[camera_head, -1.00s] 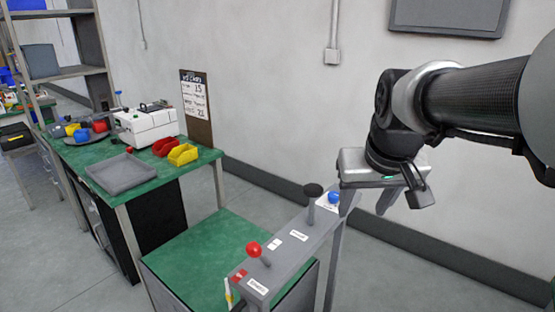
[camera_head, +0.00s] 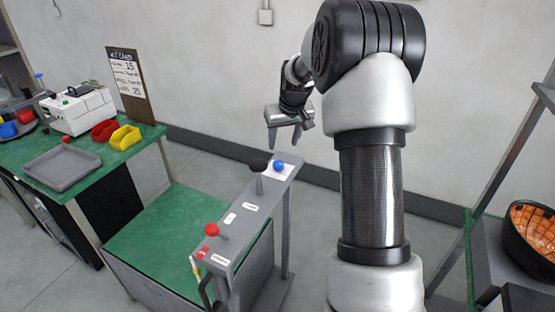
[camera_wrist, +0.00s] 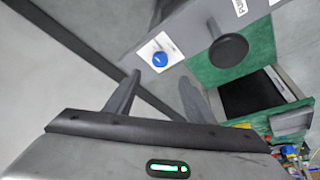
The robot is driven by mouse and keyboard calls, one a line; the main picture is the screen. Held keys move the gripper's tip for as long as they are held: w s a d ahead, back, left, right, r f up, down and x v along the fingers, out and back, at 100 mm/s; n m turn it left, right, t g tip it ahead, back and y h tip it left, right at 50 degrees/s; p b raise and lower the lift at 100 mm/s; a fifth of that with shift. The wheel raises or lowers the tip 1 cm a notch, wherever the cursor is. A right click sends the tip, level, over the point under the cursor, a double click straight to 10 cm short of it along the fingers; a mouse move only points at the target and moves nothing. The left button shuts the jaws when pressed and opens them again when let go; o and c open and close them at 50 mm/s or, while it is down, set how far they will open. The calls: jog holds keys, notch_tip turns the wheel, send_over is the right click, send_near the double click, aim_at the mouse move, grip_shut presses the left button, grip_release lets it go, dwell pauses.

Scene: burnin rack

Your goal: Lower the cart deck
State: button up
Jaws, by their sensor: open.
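The cart has a green deck (camera_head: 165,243) and a grey control panel (camera_head: 243,226) along its right side. On the panel are a red-knobbed lever (camera_head: 212,230), a black-knobbed lever (camera_head: 259,166) and a blue knob (camera_head: 279,166) on a white plate at the far end. My gripper (camera_head: 285,148) is open and empty above and behind the far end of the panel, apart from it. In the wrist view, the blue knob (camera_wrist: 160,59) and the round black knob (camera_wrist: 229,50) lie beyond my open fingers (camera_wrist: 155,95).
A green workbench at left holds a grey tray (camera_head: 62,170), red and yellow bins (camera_head: 125,138), a white machine (camera_head: 78,110) and a clipboard (camera_head: 130,85). At right, a rack holds a black basket with orange inside (camera_head: 532,232). Floor shows behind the cart.

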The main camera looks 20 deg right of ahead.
aim_at(278, 163)
jog(key=x, duration=1.2)
jog(key=shift+p, duration=0.4)
jog(key=c, duration=1.1)
